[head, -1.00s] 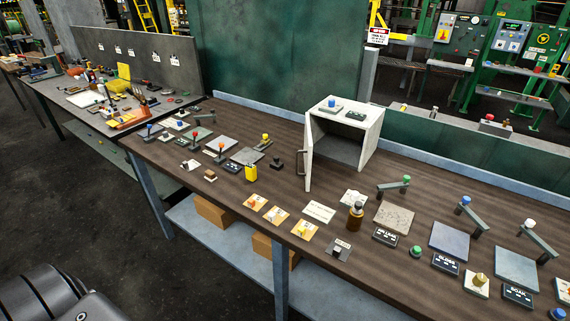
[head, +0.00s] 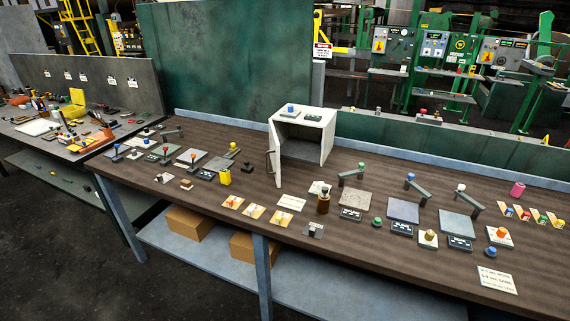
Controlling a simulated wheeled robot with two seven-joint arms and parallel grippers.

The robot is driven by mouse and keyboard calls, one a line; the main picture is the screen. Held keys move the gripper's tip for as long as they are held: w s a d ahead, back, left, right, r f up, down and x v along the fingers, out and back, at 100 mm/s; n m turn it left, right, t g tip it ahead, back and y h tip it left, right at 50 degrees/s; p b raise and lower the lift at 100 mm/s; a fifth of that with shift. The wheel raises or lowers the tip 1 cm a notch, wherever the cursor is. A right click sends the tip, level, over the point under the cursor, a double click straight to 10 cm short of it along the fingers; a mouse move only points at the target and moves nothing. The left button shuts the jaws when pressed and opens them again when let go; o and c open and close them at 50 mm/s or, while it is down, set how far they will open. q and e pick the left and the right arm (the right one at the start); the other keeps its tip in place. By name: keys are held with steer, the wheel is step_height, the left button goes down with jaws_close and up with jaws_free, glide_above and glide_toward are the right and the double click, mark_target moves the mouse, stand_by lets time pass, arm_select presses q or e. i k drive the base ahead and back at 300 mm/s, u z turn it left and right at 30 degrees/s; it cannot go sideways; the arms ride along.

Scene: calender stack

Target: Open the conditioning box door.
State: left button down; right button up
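The conditioning box (head: 326,136) is a white open-fronted box on the brown workbench (head: 240,201), right of centre in the head view. Its door (head: 275,154) stands swung open on the left side, seen nearly edge-on, with a dark handle (head: 268,163) on its outer face. The dark inside of the box shows and looks empty, though part of it is hidden. A blue knob (head: 291,108) and a small dark label plate (head: 313,117) are on top of the box. Neither of my grippers is in view.
Cardboard boxes (head: 188,224) lie on the lower shelf. Dark floor (head: 60,255) is clear in front of the left bench.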

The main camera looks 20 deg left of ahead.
mark_target(274, 151)
steer(key=z, duration=0.75)
steer(key=i, duration=0.65)
steer(key=u, duration=0.55)
